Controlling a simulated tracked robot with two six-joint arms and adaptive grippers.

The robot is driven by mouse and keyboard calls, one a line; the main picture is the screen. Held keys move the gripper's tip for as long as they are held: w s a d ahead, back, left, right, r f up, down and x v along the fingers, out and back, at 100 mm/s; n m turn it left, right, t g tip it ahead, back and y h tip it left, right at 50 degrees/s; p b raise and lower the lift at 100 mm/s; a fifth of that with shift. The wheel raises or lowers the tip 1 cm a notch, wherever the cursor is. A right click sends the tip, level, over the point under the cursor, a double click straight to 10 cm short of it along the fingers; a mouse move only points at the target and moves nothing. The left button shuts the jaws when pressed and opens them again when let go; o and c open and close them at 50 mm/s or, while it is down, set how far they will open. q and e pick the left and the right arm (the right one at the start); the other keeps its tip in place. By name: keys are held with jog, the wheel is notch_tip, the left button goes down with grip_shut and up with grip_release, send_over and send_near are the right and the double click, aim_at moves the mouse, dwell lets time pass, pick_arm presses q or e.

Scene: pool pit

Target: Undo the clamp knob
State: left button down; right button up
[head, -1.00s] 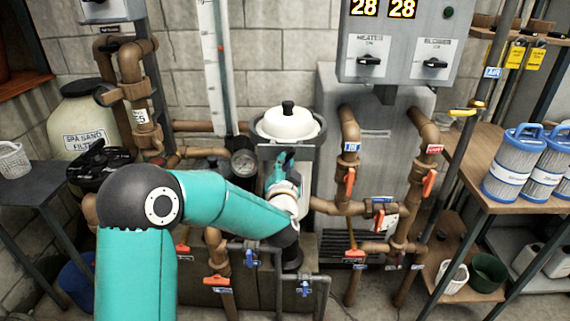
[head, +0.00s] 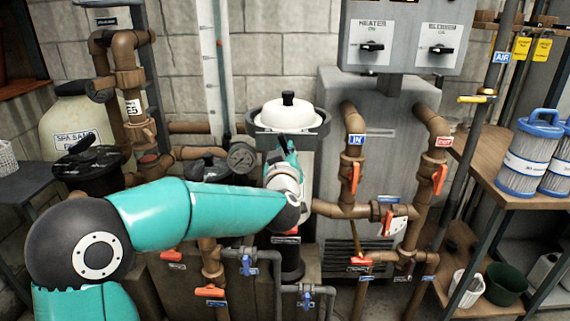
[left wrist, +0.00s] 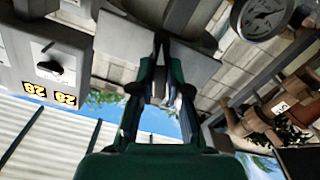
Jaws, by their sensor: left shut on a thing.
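A filter tank with a white domed lid (head: 285,115) and a black knob on its top (head: 288,98) stands at the centre of the head view. A dark grey clamp band (head: 318,125) runs around the lid. My left gripper (head: 283,146) is at the front of the tank, just below the band. In the left wrist view my left gripper (left wrist: 162,60) has its fingers closed in on a small dark piece between the tips, seemingly the clamp knob; its shape is mostly hidden. My right gripper is out of view.
A round pressure gauge (head: 241,157) sits close to the left of the tank. Brown pipes with orange valve handles (head: 355,177) stand to the right. A grey control box (head: 405,38) hangs above right. Blue-handled valves (head: 248,264) are below.

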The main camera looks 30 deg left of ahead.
pick_arm(q)
jog(key=n+b, duration=0.3)
jog(key=n, duration=0.1)
jog(key=n+b, duration=0.6)
jog(key=n, duration=0.1)
jog(key=shift+f+n, duration=0.3)
jog(key=n, duration=0.1)
jog(key=n+b, duration=0.1)
jog(key=shift+r+n, duration=0.25)
jog(key=shift+n, duration=0.15)
jog(key=c, duration=1)
grip_release()
jog(key=shift+c, duration=0.2)
jog(key=b+v, duration=0.1)
jog(key=v, duration=0.6)
